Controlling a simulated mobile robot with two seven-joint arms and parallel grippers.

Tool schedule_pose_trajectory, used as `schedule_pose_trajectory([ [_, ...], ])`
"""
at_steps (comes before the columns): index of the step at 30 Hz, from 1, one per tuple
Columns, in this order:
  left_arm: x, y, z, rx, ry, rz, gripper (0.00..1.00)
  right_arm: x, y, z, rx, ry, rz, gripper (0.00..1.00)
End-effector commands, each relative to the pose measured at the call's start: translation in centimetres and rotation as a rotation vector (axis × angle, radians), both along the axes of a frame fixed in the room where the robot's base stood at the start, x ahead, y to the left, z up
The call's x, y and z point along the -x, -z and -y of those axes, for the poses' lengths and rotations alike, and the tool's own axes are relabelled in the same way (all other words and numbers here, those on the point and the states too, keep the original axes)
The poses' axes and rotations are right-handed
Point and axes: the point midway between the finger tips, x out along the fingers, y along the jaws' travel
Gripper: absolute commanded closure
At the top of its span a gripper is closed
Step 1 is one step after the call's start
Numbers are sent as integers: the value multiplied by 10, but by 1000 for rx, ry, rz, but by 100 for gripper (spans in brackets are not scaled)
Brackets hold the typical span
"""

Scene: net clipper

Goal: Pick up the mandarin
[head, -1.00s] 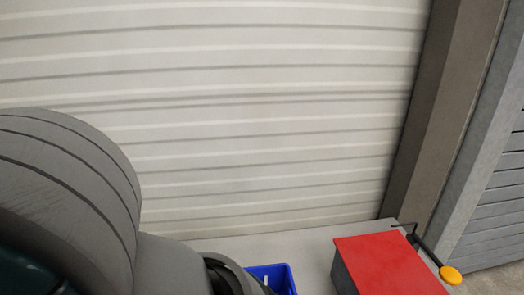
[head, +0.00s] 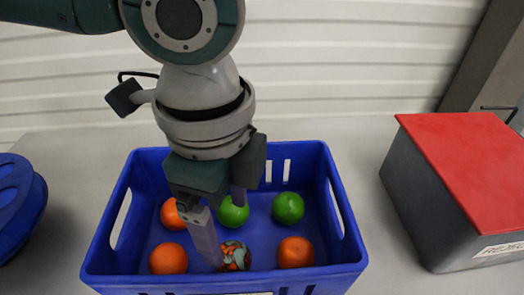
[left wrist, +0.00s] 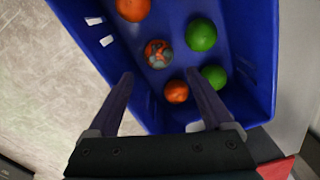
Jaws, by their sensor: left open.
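Several fruits lie in a blue crate (head: 340,262). Orange mandarins lie at the back left (head: 171,214), front left (head: 168,259) and front right (head: 296,252). A mottled orange and grey-green fruit (head: 235,257) lies at the front middle. My left gripper (head: 226,236) points down into the crate, open, one finger beside the mottled fruit. In the left wrist view the open fingers (left wrist: 160,76) hold nothing. The mottled fruit (left wrist: 158,54) and a mandarin (left wrist: 176,92) show between or just past them; another mandarin (left wrist: 133,9) is farther off. My right gripper is not in view.
Two green fruits (head: 233,212) (head: 288,207) lie in the crate's back. A grey box with a red top (head: 465,160) stands right of the crate. A blue rounded object (head: 18,205) is at the left edge.

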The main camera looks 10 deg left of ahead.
Motion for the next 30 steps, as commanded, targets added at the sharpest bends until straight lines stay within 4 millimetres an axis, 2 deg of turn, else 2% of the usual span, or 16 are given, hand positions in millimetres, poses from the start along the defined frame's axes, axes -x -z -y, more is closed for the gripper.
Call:
schedule_pose_trajectory([
  [3,1,22,0,-1,0,-2,15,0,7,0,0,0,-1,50],
  [10,1,44,-1,-1,0,0,15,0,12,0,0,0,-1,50],
  [18,4,84,-2,-2,0,-1,15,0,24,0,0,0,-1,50],
  [27,4,87,-2,0,1,0,15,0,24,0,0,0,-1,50],
  [30,4,87,-2,0,1,0,26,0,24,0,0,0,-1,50],
])
